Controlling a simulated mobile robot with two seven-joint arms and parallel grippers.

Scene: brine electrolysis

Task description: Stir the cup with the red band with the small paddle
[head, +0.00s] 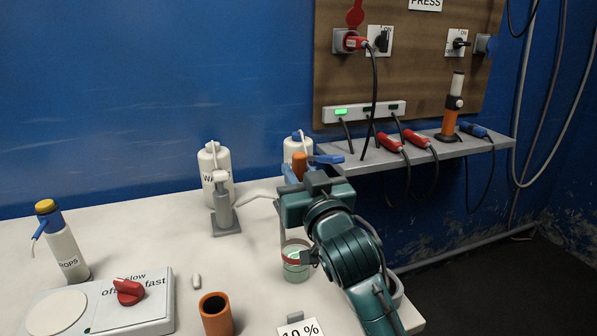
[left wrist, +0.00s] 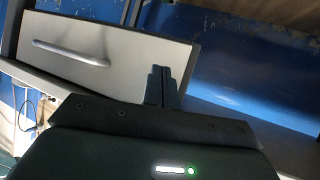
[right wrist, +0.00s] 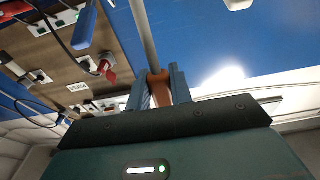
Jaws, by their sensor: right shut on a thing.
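The cup with the red band (head: 293,274) stands on the white table in the head view, with pale green contents. My right gripper (head: 302,166) is above it, shut on the orange handle of the small paddle (head: 299,160). The handle also shows between the fingers in the right wrist view (right wrist: 159,90), with a pale shaft (right wrist: 146,35) running away from it. In the head view the shaft runs down to the cup's left side; its lower end is hard to make out. My left gripper (left wrist: 162,86) shows only in its wrist view, fingers together and apparently empty.
A white bottle (head: 216,165) and a grey stand (head: 225,222) are behind left. A stirrer plate with a red knob (head: 130,291), an orange container (head: 216,313) and a drops bottle (head: 63,250) are at left. A shelf with plugs (head: 430,153) is behind right.

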